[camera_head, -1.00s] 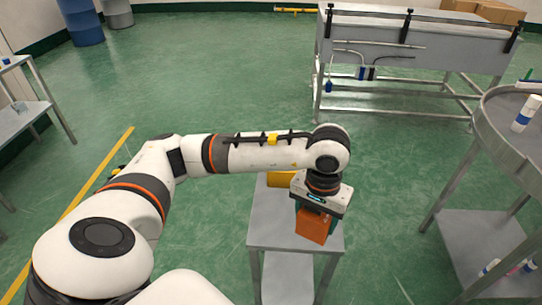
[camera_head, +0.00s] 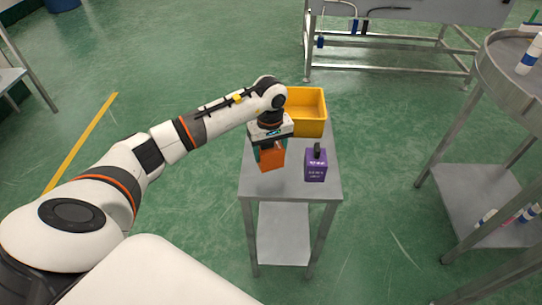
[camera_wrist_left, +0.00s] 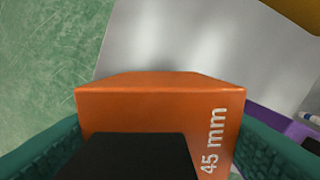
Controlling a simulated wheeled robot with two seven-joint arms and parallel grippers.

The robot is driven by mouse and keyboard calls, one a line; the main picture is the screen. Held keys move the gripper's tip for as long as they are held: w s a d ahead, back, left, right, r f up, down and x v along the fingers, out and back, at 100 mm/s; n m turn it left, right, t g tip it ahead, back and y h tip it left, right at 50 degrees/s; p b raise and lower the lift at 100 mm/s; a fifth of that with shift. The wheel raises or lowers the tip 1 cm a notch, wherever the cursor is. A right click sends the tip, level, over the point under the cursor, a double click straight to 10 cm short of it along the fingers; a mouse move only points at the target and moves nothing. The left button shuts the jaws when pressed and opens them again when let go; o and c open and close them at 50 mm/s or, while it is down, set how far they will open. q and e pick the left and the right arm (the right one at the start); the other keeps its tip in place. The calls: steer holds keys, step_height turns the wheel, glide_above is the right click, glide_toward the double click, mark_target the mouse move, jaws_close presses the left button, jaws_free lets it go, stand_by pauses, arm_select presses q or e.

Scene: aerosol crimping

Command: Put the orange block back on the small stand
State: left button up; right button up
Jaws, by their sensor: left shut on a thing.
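The orange block (camera_head: 271,159) is between the fingers of my left gripper (camera_head: 268,150), which is shut on it, over the left part of the small stand (camera_head: 262,187). The block fills the middle of the left wrist view (camera_wrist_left: 160,92), marked "45 mm", with the green fingers on both sides. The grey stand top also shows behind it in the left wrist view (camera_wrist_left: 190,45). I cannot tell whether the block touches the top or hangs just above it. My right gripper is not in view.
A purple block (camera_head: 316,170) with a black top stands on the stand, right of the orange block. A yellow bin (camera_head: 317,112) is at the stand's back. A round grey table (camera_head: 495,75) stands to the right, a metal bench (camera_head: 430,12) at the back.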

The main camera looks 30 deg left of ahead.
mark_target(270, 158)
arm_select(q)
step_height(270, 158, down, 3)
steer(key=shift+f, duration=0.1)
steer(key=shift+f, duration=0.2)
steer(key=o, duration=1.2)
steer(key=shift+r, duration=0.1)
steer(key=shift+o, duration=0.2)
